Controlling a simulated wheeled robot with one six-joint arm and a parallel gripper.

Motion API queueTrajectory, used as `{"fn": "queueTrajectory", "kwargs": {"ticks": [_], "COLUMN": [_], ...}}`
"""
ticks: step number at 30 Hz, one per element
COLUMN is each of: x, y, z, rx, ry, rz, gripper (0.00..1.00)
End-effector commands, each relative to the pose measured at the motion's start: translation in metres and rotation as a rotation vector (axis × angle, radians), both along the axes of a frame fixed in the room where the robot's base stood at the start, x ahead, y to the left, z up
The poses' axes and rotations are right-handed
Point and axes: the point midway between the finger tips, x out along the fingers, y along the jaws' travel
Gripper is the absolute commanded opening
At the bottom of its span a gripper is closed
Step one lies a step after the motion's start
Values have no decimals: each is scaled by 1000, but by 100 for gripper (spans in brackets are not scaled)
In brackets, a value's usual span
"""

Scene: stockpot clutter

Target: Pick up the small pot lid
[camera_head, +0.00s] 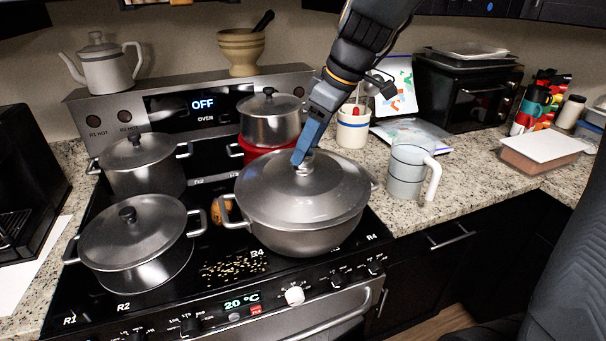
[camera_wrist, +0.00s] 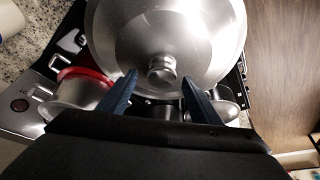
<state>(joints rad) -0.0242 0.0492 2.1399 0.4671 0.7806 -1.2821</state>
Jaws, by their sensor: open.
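Several grey metal lids with knobs show in the head view. The widest lid (camera_head: 305,190) covers the large pot at the front right of the stove, and it fills the top of the wrist view (camera_wrist: 205,40). A smaller lid (camera_head: 272,106) sits on a small pot stacked on a red pot at the back. Two more lids cover the back left pot (camera_head: 136,150) and front left pot (camera_head: 130,230). My gripper (camera_head: 300,158) is open at the knob of the widest lid. In the wrist view (camera_wrist: 160,78), that silvery knob (camera_wrist: 162,70) shows between the fingertips; contact cannot be told.
A grey measuring jug (camera_head: 405,175) stands on the counter right of the large pot. A white kettle (camera_head: 103,65) and a bowl with a pestle (camera_head: 243,52) stand on the stove's back ledge. Seeds (camera_head: 233,268) lie scattered on the front of the stove.

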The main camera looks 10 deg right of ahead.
Motion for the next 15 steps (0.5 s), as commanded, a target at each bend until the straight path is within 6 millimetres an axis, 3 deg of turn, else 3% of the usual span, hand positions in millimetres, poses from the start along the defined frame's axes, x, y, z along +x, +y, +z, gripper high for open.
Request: {"fn": "queueTrajectory", "kwargs": {"ticks": [6,15], "x": [3,5], "y": [11,13], "z": [-24,-30], "rx": [0,0], "ry": [2,-2], "rz": [2,0], "gripper": [58,58]}}
